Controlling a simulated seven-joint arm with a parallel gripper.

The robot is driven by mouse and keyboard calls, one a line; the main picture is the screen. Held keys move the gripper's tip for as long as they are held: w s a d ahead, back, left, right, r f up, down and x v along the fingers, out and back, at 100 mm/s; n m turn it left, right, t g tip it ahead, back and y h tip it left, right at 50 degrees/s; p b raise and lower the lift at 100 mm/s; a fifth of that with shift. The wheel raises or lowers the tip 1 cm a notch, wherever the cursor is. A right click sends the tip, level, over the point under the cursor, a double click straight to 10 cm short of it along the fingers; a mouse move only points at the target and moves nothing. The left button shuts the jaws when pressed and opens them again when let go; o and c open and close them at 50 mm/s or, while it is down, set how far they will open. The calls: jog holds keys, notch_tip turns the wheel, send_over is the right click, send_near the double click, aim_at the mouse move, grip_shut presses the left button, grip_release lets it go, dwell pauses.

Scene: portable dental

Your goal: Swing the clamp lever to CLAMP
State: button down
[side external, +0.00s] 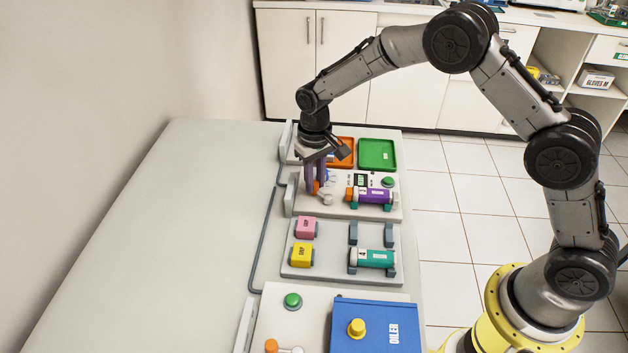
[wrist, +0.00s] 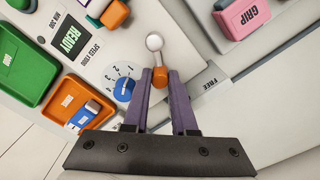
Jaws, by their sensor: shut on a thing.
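The clamp lever has an orange knob (wrist: 160,77) and a pale ball (wrist: 154,42) at its other end. In the wrist view my gripper (wrist: 160,74) has its purple fingers on either side of the orange knob, shut on it. A FREE label (wrist: 212,83) shows to the right of the knob. A CLAMP label is not readable in either view. In the side view my gripper (side external: 316,187) points down at the left of the panel, and the pale ball (side external: 326,199) shows beside it; the fingers partly hide the knob.
Beside the lever are a blue numbered dial (wrist: 124,88) and a READY display (wrist: 70,40). Orange (side external: 344,145) and green (side external: 378,154) trays lie behind. A purple cylinder (side external: 374,195) rests on the panel's right. Pink (side external: 306,227) and yellow (side external: 302,255) blocks stand in front.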

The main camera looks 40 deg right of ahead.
aim_at(315, 182)
jog(key=shift+r, duration=0.1)
dwell(0.3)
jog(key=c, duration=0.7)
grip_release()
notch_tip(315, 182, up, 14)
jog(key=shift+f, duration=0.1)
